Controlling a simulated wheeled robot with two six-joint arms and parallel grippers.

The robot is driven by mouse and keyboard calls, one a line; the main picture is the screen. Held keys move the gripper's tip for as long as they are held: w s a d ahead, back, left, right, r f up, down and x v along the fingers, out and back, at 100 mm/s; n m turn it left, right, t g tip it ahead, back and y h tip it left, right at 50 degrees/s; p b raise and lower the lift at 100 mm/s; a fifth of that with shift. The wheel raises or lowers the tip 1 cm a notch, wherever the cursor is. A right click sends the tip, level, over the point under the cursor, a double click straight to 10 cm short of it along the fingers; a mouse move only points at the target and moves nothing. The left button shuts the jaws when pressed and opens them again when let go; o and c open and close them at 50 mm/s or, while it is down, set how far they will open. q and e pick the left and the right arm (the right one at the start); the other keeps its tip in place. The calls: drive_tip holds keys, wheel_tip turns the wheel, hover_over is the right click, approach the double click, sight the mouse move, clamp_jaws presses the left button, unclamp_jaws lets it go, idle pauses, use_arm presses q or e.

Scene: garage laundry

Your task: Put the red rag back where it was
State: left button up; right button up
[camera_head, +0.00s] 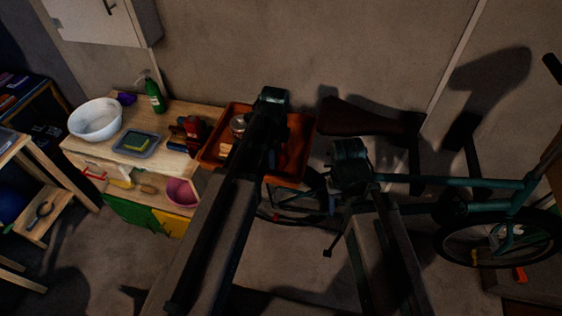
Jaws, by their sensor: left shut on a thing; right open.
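My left arm reaches over the orange tray (298,150), and its gripper (270,155) is low over the tray, mostly covered by my own dark arm. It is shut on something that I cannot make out. No red rag shows clearly in this dim view. A small red thing (193,127) stands on the wooden bench just left of the tray; its shape looks more like a bottle than cloth. My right gripper (332,201) hangs empty and open below its wrist, right of the tray and in front of the bicycle; its fingers are hard to see.
A metal jar (239,125) is in the tray. A teal bicycle (455,184) stands along the wall at the right.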

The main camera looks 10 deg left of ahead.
use_arm(q)
drive_tip(key=shift+f, duration=0.55)
drive_tip(key=shift+d, duration=0.1)
drive_tip(key=shift+a+r, duration=0.1)
drive_tip(key=shift+a, duration=0.1)
use_arm(e)
drive_tip(key=shift+d+f, duration=0.2)
drive_tip(key=shift+f, duration=0.25)
drive_tip(key=shift+f, duration=0.15)
use_arm(q)
drive_tip(key=o, duration=1.2)
use_arm(e)
drive_tip(key=shift+r, duration=0.2)
